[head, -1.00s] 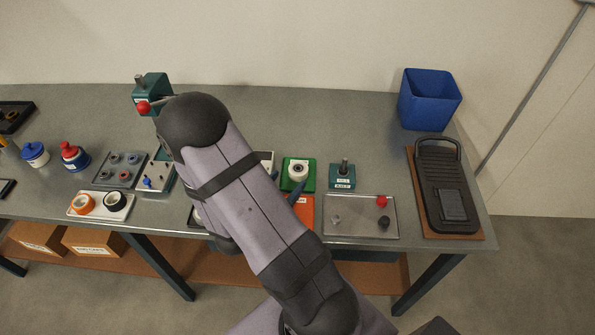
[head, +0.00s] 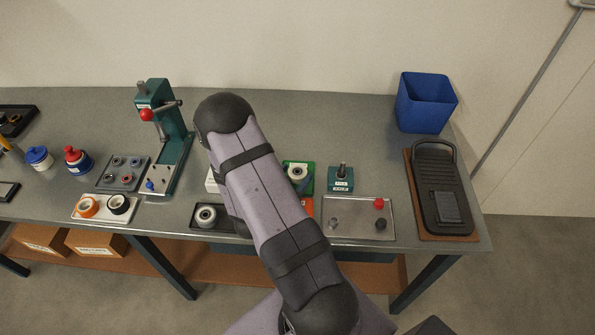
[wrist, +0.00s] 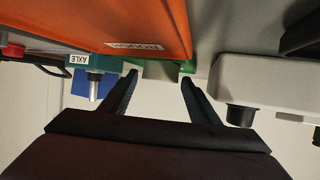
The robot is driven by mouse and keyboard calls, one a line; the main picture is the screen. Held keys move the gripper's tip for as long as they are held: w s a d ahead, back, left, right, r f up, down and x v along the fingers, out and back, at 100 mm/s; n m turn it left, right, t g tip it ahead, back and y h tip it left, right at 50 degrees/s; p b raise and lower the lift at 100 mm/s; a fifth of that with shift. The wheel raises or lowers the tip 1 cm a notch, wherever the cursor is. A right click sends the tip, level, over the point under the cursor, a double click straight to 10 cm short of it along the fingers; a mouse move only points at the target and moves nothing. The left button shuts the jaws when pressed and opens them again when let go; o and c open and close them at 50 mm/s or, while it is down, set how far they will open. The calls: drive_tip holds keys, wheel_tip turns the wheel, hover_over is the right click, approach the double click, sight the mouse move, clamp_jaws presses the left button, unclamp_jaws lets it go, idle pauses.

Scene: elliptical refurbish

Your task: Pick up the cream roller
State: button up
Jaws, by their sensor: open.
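Two pale rollers show in the head view, and I cannot tell by colour which is the cream one. One pale roller (head: 297,172) sits on a green fixture (head: 307,185), partly behind my arm. The other pale roller (head: 206,215), with a dark centre, sits in a black tray (head: 230,222) at the table's front. An orange plate (wrist: 130,22) with a label and a green edge show just beyond the fingertips.
A teal axle block (head: 341,180) stands right of the green fixture. A metal tray (head: 357,228) with small parts lies in front of it. A teal press (head: 168,130) stands left. A blue bin (head: 425,103) stands at the back right. The table's back middle is clear.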

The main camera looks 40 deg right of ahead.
sight(295, 176)
drive_tip(key=shift+w+d+f, duration=0.15)
drive_tip(key=shift+d, duration=0.15)
drive_tip(key=c, duration=0.9)
wheel_tip(295, 176, up, 9)
drive_tip(key=shift+f+b, duration=0.15)
drive_tip(key=shift+b, duration=0.4)
drive_tip(key=s+d+r+m+g+h+p, duration=0.1)
drive_tip(key=s+d+m+g+p, duration=0.3)
drive_tip(key=s+d, duration=0.4)
drive_tip(key=shift+s+d+r+m+g+p, duration=0.35)
drive_tip(key=shift+s+r+g+p, duration=0.2)
drive_tip(key=shift+r, duration=0.35)
